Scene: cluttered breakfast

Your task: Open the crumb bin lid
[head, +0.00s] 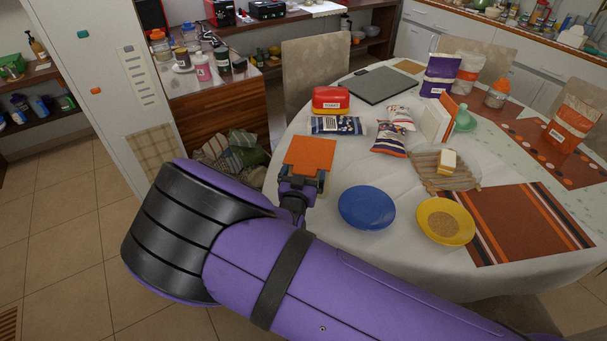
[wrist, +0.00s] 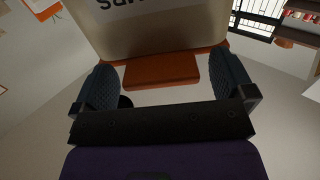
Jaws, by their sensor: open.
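A square orange panel (head: 308,155), which looks like the crumb bin's lid, shows at the near left edge of the round table in the head view. I see no label there that names it. My gripper (head: 304,176) is just at its near side. In the wrist view my gripper (wrist: 168,78) is open, its two dark fingers spread. A flat orange tab (wrist: 162,71) lies between and beyond the fingers. Above it is a pale container (wrist: 160,35) with an orange edge and a cut-off dark label. I cannot tell whether the fingers touch the tab.
A blue plate (head: 366,207) and a yellow bowl (head: 445,221) stand right of my gripper. A red box (head: 330,99) and a blue-white packet (head: 337,125) lie behind the orange panel. A wooden rack (head: 432,177) is farther right. The near tablecloth (head: 330,235) is clear.

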